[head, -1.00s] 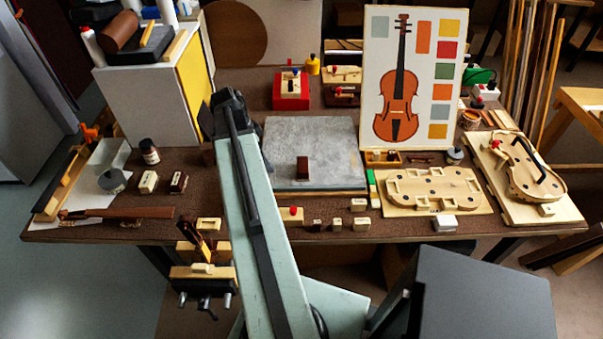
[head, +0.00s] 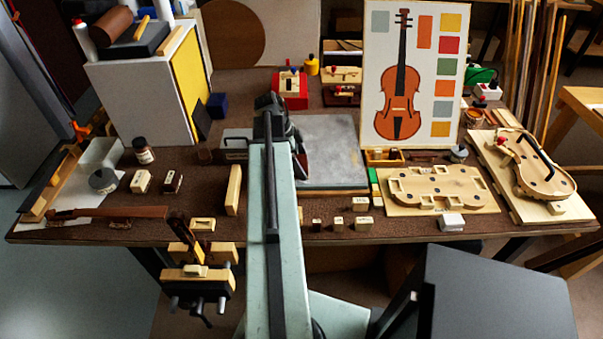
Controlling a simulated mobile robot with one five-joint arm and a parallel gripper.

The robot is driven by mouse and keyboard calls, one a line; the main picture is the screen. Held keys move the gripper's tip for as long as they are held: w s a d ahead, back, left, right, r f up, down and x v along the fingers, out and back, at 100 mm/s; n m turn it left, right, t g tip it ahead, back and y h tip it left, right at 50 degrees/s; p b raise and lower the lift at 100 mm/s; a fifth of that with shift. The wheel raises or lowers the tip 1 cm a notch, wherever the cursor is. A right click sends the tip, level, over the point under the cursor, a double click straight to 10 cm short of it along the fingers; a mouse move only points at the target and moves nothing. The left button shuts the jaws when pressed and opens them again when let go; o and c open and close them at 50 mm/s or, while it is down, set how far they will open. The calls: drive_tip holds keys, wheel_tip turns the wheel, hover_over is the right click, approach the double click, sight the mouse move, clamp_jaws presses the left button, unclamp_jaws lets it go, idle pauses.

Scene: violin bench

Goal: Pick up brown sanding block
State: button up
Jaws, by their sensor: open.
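A brown block (head: 302,169), which looks like the sanding block, stands on the grey slab (head: 335,150) in the middle of the bench. Only a dark reddish edge of it shows, just right of my arm; the rest is hidden. My gripper (head: 297,148) is mostly hidden behind my arm, with a dark part showing over the slab's left side, close to the block. It is open. I cannot tell whether it touches the block or stands around it.
Several small labelled blocks (head: 361,224) line the front edge right of my arm. A tall pale wooden block (head: 233,190) stands left of it. A violin mould (head: 440,190) and a violin body (head: 540,170) lie right. The slab's right part is clear.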

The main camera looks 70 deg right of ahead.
sight(302, 163)
drive_tip(key=shift+x, duration=0.85)
drive_tip(key=shift+r, duration=0.15)
drive_tip(key=c, duration=1.5)
wheel_tip(302, 163, up, 10)
drive_tip(key=p, duration=1)
drive_tip(key=shift+w+r, duration=0.1)
drive_tip(key=shift+r, duration=0.05)
drive_tip(key=o, duration=0.6)
drive_tip(key=shift+c, duration=1.1)
drive_tip(key=shift+a, duration=0.1)
